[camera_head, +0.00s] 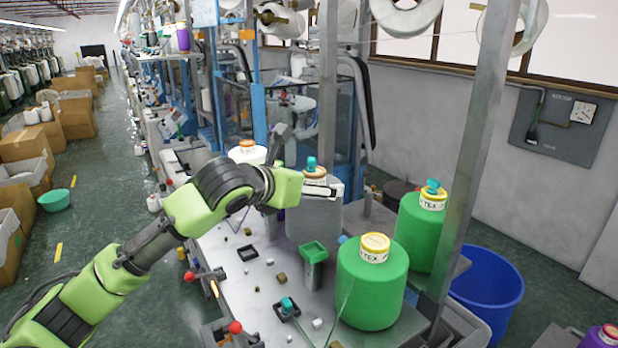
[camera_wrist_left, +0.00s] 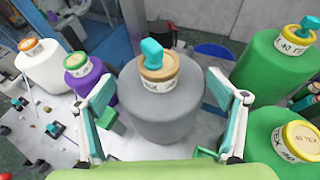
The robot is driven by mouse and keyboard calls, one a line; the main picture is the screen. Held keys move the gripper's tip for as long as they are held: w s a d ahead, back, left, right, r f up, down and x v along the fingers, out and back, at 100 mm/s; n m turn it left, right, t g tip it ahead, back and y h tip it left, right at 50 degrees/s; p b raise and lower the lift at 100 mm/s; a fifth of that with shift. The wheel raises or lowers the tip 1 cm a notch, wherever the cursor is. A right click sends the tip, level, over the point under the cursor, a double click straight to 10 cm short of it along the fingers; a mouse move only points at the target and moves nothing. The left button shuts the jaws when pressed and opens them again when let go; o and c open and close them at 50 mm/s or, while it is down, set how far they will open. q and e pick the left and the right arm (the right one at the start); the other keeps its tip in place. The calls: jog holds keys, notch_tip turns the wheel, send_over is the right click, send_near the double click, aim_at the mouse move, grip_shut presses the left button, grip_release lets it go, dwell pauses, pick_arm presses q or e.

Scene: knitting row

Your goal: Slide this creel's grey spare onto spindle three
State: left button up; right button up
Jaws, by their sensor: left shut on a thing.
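The grey cone (camera_head: 313,224) with a tan-capped top stands upright at the table's far part. In the left wrist view the grey cone (camera_wrist_left: 162,110) fills the middle, and a teal tip (camera_wrist_left: 152,50) sticks up from its top. My left gripper (camera_head: 318,188) is shut on the grey cone near its top. Its two fingers (camera_wrist_left: 160,84) lie on either side of the cone. The cone's lower side is partly hidden. A bare teal-tipped spindle (camera_head: 288,306) stands in a dark square base on the near table. My right gripper is not in view.
A green cone (camera_head: 371,287) without a teal tip stands close on the right, and another (camera_head: 421,232) with one stands behind it. Purple (camera_wrist_left: 89,86) and white (camera_wrist_left: 44,66) cones stand left. A grey post (camera_head: 476,150) rises at the right. A green-topped box (camera_head: 313,254) stands in front.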

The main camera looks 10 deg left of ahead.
pick_arm(q)
jog(key=shift+f+b, duration=0.85)
jog(key=shift+f, duration=1.45)
jog(key=o, duration=2)
jog(key=shift+s+f, duration=0.1)
jog(key=shift+f, duration=0.15)
jog(key=v, duration=1.2)
jog(key=shift+r, duration=0.15)
